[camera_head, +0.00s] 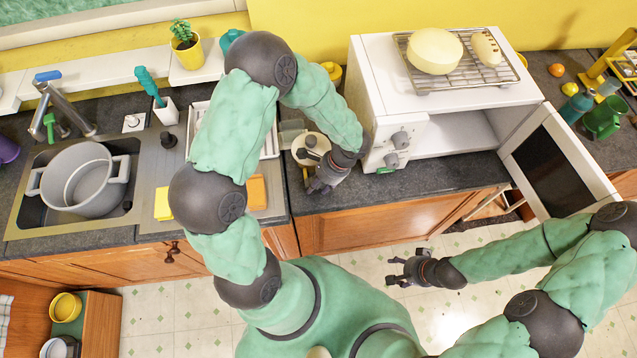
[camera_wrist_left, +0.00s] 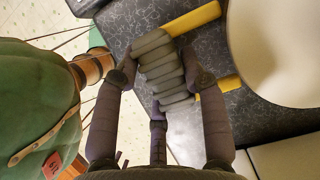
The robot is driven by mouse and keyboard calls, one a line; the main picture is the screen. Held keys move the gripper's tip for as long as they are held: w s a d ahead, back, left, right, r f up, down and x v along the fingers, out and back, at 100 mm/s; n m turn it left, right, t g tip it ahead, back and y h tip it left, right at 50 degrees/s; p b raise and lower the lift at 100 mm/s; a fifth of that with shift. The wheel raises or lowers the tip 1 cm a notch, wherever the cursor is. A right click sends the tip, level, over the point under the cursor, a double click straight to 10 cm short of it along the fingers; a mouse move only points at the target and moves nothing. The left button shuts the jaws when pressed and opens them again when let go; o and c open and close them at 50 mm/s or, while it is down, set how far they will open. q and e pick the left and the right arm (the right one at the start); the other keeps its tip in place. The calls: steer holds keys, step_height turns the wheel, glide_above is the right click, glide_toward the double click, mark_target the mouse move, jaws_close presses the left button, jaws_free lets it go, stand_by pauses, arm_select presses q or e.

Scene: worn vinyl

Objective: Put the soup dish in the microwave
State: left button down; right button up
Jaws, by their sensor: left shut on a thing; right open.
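The soup dish appears to be the pale cream lidded vessel (camera_head: 310,146) on the counter left of the microwave; my left arm partly covers it. In the left wrist view its cream body (camera_wrist_left: 285,50) is at the right, with yellow brackets and a grey ribbed handle (camera_wrist_left: 165,70). My left gripper (camera_head: 318,187) is at the dish's front, its fingers shut around this handle; it also shows in the left wrist view (camera_wrist_left: 162,85). The white microwave (camera_head: 385,80) has its door (camera_head: 560,165) swung open, its visible interior empty. My right gripper (camera_head: 398,270) is open and empty, over the floor.
A rack (camera_head: 470,75) with cream items sits on the microwave. Left are a sink holding a grey pot (camera_head: 83,178), a dish rack (camera_head: 200,118) and a potted plant (camera_head: 187,48). The open door projects beyond the counter edge, near my right arm.

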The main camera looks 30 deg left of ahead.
arm_select(q)
steer(key=c, duration=0.7)
jaws_free()
